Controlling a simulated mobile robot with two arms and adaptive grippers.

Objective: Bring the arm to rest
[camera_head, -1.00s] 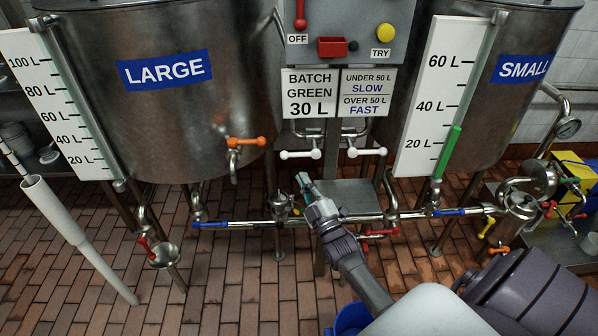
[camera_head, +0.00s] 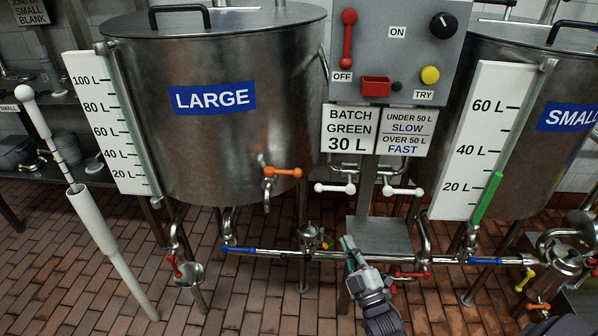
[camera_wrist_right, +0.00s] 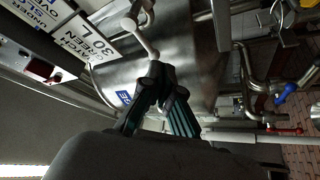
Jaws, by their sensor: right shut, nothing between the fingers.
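My right gripper (camera_head: 346,243) shows low in the middle of the head view, with its arm coming up from the bottom edge. Its fingers are shut with nothing between them. It appears in front of the left edge of a small steel table (camera_head: 385,232), below the white-handled valves (camera_head: 335,188). In the right wrist view the dark fingers with green parts come together (camera_wrist_right: 155,80), and a white valve handle (camera_wrist_right: 140,35) shows beyond the tips. I cannot tell a clear gap there, but no object is held. My left gripper is not in view.
The large tank (camera_head: 215,110) stands left and the small tank (camera_head: 530,150) right, with the control box (camera_head: 395,50) between. A pipe with blue handles (camera_head: 240,250) and a red handle (camera_head: 410,275) runs close to my gripper. A white tube (camera_head: 100,235) slants at left.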

